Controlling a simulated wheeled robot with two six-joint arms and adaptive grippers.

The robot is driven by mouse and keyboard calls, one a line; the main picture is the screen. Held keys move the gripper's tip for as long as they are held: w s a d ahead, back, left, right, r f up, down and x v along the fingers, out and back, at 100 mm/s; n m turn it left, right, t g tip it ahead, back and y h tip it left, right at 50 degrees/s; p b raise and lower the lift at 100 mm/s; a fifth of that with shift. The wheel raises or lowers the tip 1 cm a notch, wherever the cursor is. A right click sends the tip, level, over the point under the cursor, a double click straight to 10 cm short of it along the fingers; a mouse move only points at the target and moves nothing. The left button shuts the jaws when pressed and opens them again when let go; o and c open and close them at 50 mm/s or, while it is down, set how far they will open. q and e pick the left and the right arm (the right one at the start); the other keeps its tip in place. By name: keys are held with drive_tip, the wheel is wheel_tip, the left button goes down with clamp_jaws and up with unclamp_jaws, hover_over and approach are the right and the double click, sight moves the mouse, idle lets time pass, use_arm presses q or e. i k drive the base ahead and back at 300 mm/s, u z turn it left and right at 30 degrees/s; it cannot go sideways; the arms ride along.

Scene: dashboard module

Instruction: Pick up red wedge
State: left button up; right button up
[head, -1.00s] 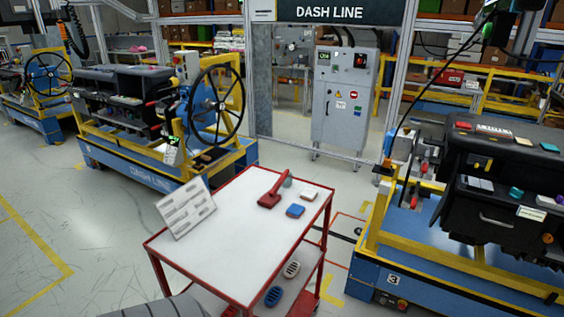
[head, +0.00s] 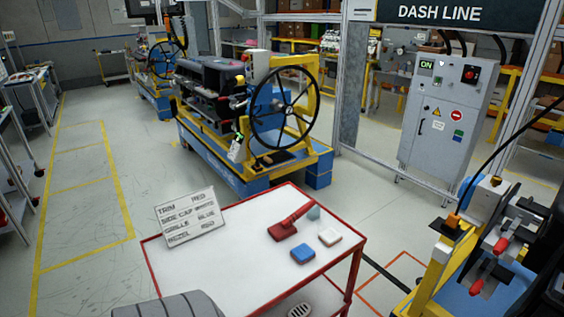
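The red wedge (head: 290,223) lies on the white top of a red-framed cart (head: 215,262). Its broad end is toward the lower left and its narrow end points to the upper right. A blue block (head: 303,254) and a white block with a reddish lower edge (head: 330,236) lie just to its right and nearer. A small grey-teal piece (head: 314,212) sits beside its narrow end.
A sign card (head: 190,218) stands at the cart's left side. A dashboard station with a large black wheel (head: 285,107) is behind the cart. A yellow-and-blue fixture (head: 455,250) stands to the right. Open floor lies to the left, with yellow lines.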

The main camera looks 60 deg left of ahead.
sight(290, 220)
drive_tip(key=u, duration=0.75)
drive_tip(key=i, duration=0.75)
drive_tip(key=u, duration=1.2)
drive_tip(key=i, duration=0.25)
drive_tip(key=u, duration=0.9)
drive_tip(key=k, duration=0.9)
drive_tip(key=z, duration=0.8)
drive_tip(key=i, duration=0.3)
